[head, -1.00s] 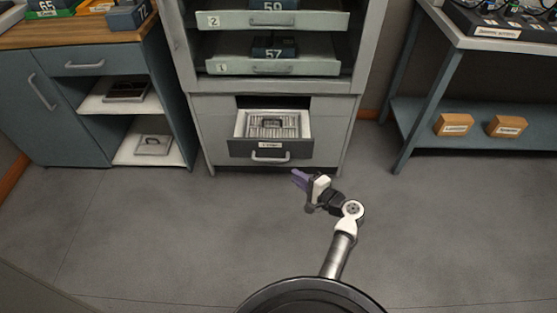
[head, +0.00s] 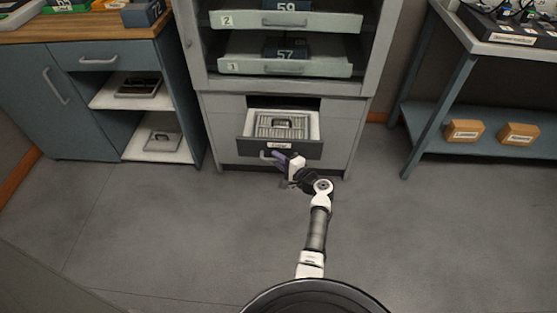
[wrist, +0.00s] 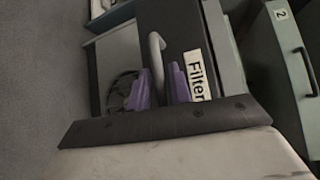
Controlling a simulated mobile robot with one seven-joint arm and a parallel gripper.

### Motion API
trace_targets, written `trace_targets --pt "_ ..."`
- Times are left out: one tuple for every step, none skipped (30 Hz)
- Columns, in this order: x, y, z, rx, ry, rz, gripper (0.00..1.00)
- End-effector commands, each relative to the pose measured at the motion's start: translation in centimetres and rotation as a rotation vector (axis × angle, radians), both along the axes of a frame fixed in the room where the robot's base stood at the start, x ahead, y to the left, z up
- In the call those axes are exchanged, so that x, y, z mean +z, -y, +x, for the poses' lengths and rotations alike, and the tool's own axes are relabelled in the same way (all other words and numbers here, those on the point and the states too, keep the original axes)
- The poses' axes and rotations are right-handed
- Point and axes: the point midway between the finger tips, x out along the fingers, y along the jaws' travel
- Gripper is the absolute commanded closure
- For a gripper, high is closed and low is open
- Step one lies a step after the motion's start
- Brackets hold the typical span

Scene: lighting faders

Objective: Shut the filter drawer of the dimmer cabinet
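The filter drawer (head: 312,151) of the grey dimmer cabinet (head: 217,113) stands pulled out, with a ribbed grey filter (head: 296,127) inside. In the wrist view, the dark drawer front (wrist: 178,22) shows its "Filter" label (wrist: 196,75) and pale bar handle (wrist: 155,48). My gripper (head: 277,159) is at the drawer front, by the handle. In the wrist view, the purple fingers of my gripper (wrist: 159,88) are a little apart, one on each side of the handle's near end. I cannot tell whether they press on it.
Two numbered trays (head: 240,66) sit in the cabinet above. A blue-grey cupboard (head: 62,107) with open shelves stands left. A table with a lower shelf (head: 490,150) and two orange-brown boxes stands right. The floor in front is clear.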

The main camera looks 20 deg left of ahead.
Motion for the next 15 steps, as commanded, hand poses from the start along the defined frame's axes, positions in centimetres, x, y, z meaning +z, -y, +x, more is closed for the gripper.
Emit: trace_targets --pt "0.00 -0.08 0.04 0.000 0.000 0.000 0.79" --pt "-0.01 -0.10 0.05 0.000 0.000 0.000 0.79" --pt "-0.01 -0.09 0.05 0.000 0.000 0.000 0.79" --pt "-0.02 -0.08 0.06 -0.001 0.000 0.000 0.79" --pt "-0.01 -0.08 0.04 0.000 0.000 0.000 0.79" --pt "-0.01 -0.08 0.04 0.000 0.000 0.000 0.79" --pt "-0.01 -0.07 0.04 0.000 0.000 0.000 0.79" --pt "-0.01 -0.07 0.04 0.000 0.000 0.000 0.82" --pt "-0.01 -0.06 0.03 0.000 0.000 0.000 0.87" --pt "-0.01 -0.06 0.03 0.000 0.000 0.000 0.91" --pt "-0.01 -0.06 0.03 0.000 0.000 0.000 0.95" --pt "-0.01 -0.05 0.03 0.000 0.000 0.000 1.00" --pt "-0.01 -0.05 0.03 0.000 0.000 0.000 1.00" --pt "-0.02 -0.05 0.03 0.000 0.000 0.000 1.00" --pt "-0.01 -0.04 0.02 0.000 0.000 0.000 1.00"
